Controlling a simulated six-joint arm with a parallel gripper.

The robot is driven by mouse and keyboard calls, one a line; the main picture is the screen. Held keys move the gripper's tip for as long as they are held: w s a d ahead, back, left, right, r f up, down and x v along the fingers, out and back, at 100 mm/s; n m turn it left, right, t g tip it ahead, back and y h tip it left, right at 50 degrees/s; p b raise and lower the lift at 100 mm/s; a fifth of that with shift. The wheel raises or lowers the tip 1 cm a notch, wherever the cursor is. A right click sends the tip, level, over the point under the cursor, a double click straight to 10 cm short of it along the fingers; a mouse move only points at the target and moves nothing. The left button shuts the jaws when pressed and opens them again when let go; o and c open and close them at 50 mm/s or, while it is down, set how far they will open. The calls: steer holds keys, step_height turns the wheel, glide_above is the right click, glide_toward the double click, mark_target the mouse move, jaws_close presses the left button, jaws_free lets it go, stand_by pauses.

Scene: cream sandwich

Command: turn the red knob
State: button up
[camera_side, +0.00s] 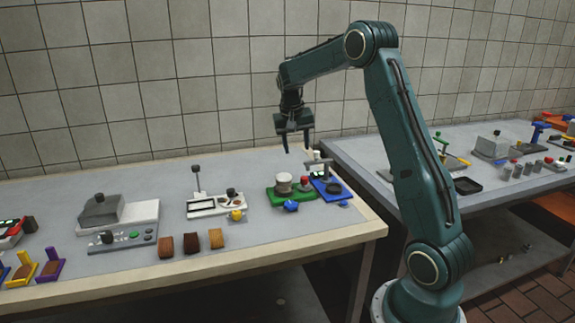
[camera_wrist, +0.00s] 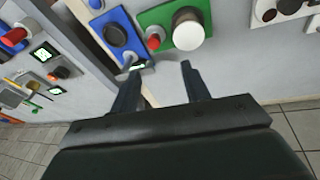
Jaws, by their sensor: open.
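A red knob (camera_side: 304,181) sits on a green board (camera_side: 279,198) near the right end of the near table, beside a white cylinder (camera_side: 284,182). In the wrist view the red knob (camera_wrist: 154,42) shows near the top, left of the white cylinder (camera_wrist: 188,28) on the green board (camera_wrist: 160,15). My gripper (camera_side: 297,150) is above the boards with its fingers pointing down, open and empty. In the wrist view the fingertips (camera_wrist: 160,68) are apart, with the red knob beyond them. Nothing touches the knob.
A blue board (camera_side: 335,191) with a grey upright part stands right of the green one. A blue piece (camera_side: 291,206) lies in front. A white board (camera_side: 216,204) and several brown blocks (camera_side: 191,243) are to the left. A second table with more items stands at right.

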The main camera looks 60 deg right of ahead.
mark_target(304, 178)
steer(key=shift+s+a+r+m+h, duration=0.1)
steer(key=shift+s+a+m+h, duration=0.1)
steer(key=shift+m, duration=1)
steer(key=shift+s+a+f+m+h, duration=0.1)
steer(key=shift+a+m+h, duration=0.1)
steer(key=shift+m, duration=1)
steer(key=shift+s+a+r+m+h, duration=0.1)
steer(key=shift+s+a+m+h, duration=0.1)
steer(key=shift+m, duration=1)
steer(key=shift+d, duration=0.1)
steer(key=s+n+t, duration=0.1)
steer(key=n, duration=0.2)
steer(key=s+d+n+t+y, duration=0.1)
steer(key=s+n, duration=0.1)
steer(key=n, duration=0.1)
steer(key=s+d+n+t, duration=0.1)
steer(key=n, duration=0.2)
steer(key=shift+s+n, duration=0.15)
steer(key=shift+n, duration=0.15)
steer(key=shift+y, duration=0.3)
steer(key=shift+x, duration=6.85)
